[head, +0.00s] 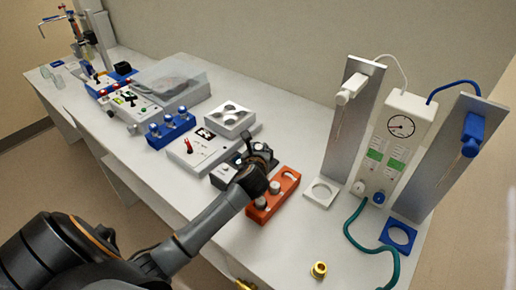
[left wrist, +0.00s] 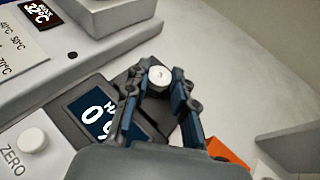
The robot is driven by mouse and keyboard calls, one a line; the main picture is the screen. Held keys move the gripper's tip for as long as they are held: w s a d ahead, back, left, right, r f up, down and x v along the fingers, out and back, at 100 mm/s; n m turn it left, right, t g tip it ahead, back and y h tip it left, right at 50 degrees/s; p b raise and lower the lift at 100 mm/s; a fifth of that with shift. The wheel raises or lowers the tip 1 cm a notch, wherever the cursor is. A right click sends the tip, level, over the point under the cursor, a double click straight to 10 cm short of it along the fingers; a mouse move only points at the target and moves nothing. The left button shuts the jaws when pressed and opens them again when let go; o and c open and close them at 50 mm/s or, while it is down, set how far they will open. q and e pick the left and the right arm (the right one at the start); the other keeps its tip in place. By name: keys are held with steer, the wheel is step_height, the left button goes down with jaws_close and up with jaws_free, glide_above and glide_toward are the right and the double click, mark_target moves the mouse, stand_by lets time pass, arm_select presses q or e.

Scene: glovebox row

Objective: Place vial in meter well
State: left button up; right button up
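My left gripper (head: 258,150) is over the meter (head: 226,174), at the left end of the orange rack (head: 285,183). In the left wrist view its two fingers (left wrist: 160,88) close around a white-capped vial (left wrist: 160,76), one on each side of the cap. The vial's body is hidden below the cap. The meter shows in that view with a lit display (left wrist: 92,112) and a round ZERO knob (left wrist: 32,141). The vial is above or at the meter's dark far end; the well is hidden, so I cannot tell its depth. My right gripper is not in view.
Other white-capped vials (head: 274,187) stand in the orange rack. A heater block (head: 205,145) and a blue rack (head: 170,131) lie to the left. Two metal stands flank a gauge panel (head: 401,126) at right. A brass piece (head: 319,269) lies near the front edge.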

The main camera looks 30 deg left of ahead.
arm_select(q)
steer(key=o, duration=0.4)
steer(key=shift+a+f, duration=0.1)
steer(key=shift+s+r, duration=0.1)
steer(key=shift+r, duration=0.2)
steer(key=v, duration=1.2)
steer(key=shift+f, duration=0.1)
